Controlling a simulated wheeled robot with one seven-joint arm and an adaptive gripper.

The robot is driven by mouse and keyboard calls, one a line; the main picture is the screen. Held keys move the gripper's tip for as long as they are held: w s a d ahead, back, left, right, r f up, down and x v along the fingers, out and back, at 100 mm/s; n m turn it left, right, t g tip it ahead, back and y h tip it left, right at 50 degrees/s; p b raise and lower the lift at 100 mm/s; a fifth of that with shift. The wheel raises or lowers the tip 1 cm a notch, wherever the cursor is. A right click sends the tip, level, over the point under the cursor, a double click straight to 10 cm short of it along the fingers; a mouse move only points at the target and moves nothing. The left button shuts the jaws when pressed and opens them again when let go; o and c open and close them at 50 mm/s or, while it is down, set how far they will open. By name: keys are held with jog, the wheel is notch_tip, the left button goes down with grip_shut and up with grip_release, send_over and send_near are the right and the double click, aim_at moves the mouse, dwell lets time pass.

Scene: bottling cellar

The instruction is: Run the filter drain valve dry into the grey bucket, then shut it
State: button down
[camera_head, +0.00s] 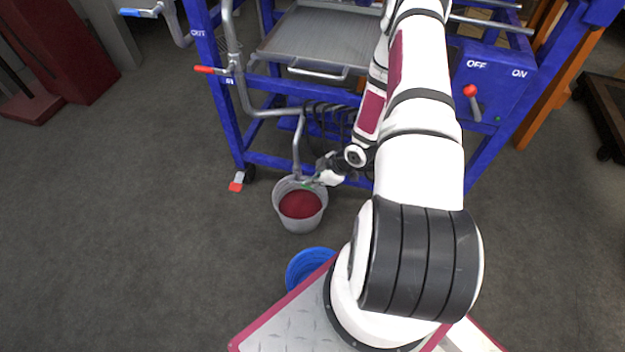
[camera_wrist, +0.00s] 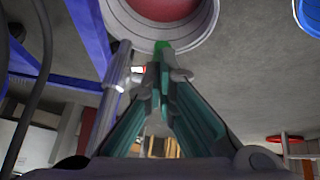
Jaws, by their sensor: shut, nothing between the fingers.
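The grey bucket (camera_head: 299,225) stands on the floor below the drain pipe and holds dark red liquid (camera_head: 300,204). Its rim also shows at the top of the wrist view (camera_wrist: 140,32). The filter drain valve (camera_head: 298,177) is at the lower end of the grey pipe, over the bucket's back rim; its pipe end shows in the wrist view (camera_wrist: 118,68). A small green piece (camera_head: 307,185), probably the valve handle, shows beside it. My gripper (camera_head: 319,181) is shut and empty, its tips close to the green piece; I cannot tell whether they touch. I see no clear stream.
A blue bucket (camera_head: 303,266) stands nearer my base. The floor at left is clear.

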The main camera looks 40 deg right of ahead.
dwell(0.4)
jog(key=v, duration=0.7)
jog(key=shift+r, duration=0.15)
jog(key=shift+s+d, duration=0.1)
